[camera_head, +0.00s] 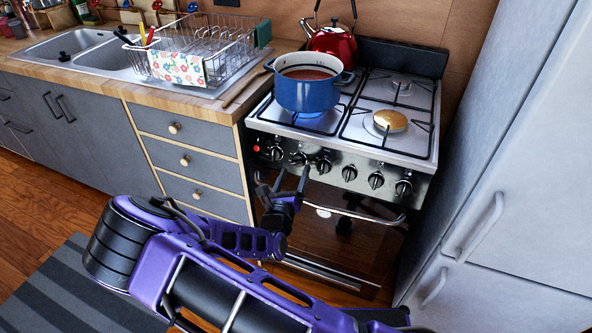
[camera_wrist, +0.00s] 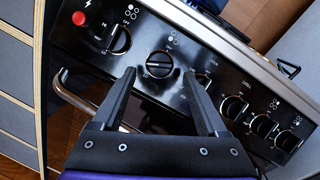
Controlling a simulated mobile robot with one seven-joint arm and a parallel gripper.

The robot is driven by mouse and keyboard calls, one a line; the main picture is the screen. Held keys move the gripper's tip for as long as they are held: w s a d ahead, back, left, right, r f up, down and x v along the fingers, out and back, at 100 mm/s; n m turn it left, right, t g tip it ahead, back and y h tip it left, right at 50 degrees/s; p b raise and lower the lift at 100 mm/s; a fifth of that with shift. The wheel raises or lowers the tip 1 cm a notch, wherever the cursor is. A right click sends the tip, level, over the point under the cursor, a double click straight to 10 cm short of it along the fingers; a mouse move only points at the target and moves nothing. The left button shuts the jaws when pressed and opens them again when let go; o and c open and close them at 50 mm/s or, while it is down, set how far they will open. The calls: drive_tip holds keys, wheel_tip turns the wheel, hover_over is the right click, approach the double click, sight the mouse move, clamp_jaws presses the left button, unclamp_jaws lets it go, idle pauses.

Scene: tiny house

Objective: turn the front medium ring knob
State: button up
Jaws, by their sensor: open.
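A row of black knobs runs along the stove's dark front panel. In the wrist view, the second knob (camera_wrist: 158,63) from the red button lies between and just beyond my fingertips. Its grip bar lies nearly level in the picture. It also shows in the head view (camera_head: 298,158). The ring icons are too small to tell surely which knob is the front medium ring's. My gripper (camera_head: 281,174) is open and empty in front of the panel's left part; it also shows in the wrist view (camera_wrist: 160,74). Contact with the knob cannot be told.
Neighbouring knobs (camera_wrist: 118,40) sit close on both sides. An oven handle bar (camera_head: 350,212) runs below the panel. A blue pot (camera_head: 307,95) stands on the front left burner over a blue glow. A red kettle (camera_head: 335,40) is behind. A fridge (camera_head: 500,160) stands right.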

sight(298, 161)
drive_tip(key=shift+x, duration=1.3)
clamp_jaws()
